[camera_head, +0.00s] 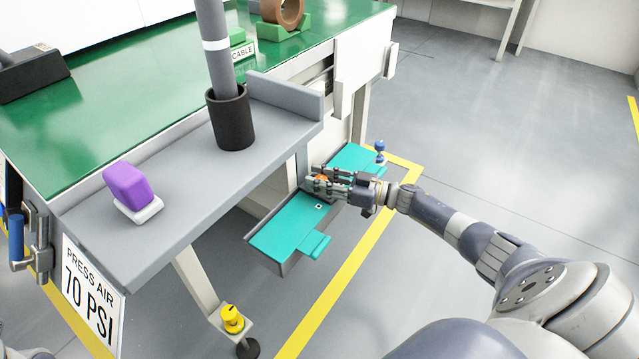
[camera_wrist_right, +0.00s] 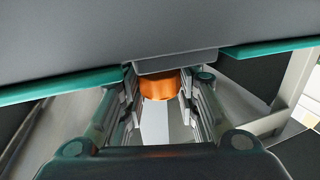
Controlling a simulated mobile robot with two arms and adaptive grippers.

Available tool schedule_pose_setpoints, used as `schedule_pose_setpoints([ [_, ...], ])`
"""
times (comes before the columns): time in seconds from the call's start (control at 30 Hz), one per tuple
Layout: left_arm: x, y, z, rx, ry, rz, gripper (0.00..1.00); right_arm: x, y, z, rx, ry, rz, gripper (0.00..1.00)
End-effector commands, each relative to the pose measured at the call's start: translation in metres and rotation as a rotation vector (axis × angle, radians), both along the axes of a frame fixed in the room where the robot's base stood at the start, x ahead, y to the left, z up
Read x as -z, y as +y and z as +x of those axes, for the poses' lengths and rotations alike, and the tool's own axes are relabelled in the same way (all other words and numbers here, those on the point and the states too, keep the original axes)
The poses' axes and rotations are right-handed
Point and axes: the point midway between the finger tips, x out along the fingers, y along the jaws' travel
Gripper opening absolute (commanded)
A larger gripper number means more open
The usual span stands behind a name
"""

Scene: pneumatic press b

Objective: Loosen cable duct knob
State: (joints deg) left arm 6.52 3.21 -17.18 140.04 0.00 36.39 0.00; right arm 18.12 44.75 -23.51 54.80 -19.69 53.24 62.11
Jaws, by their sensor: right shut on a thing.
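The orange knob (camera_head: 321,178) sits between the two teal sections of the cable duct (camera_head: 283,236), below the grey shelf. My right gripper (camera_head: 317,186) comes in from the right and is shut on the knob. In the right wrist view the orange knob (camera_wrist_right: 159,84) hangs under a grey block at the duct, with a finger on each side of it. The fingers hide parts of the knob in the head view. My left gripper does not show.
A grey shelf (camera_head: 180,170) above the duct carries a purple block (camera_head: 128,186) and a black cup (camera_head: 231,120) around a grey pole. A small blue knob (camera_head: 380,146) stands by the duct's far end. A yellow knob (camera_head: 232,318) is low down. Floor at right is clear.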

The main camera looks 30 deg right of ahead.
Motion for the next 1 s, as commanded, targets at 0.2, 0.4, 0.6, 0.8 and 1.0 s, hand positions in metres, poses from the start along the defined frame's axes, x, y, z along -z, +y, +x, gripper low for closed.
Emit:
schedule_pose_setpoints([
  [0.2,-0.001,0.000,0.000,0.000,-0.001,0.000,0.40,0.001,-0.001,0.000,-0.001,0.003,-0.003,0.05],
  [0.4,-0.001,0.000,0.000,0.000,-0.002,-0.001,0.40,0.002,-0.001,0.000,-0.001,0.003,-0.003,0.38],
  [0.6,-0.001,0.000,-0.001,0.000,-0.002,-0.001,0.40,0.001,0.000,0.000,-0.002,0.002,-0.002,0.51],
  [0.8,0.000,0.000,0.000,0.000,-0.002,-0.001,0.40,0.001,-0.001,-0.001,-0.002,0.002,-0.001,0.51],
  [1.0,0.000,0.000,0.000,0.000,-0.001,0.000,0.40,0.002,-0.015,-0.019,-0.002,0.006,-0.004,0.51],
])
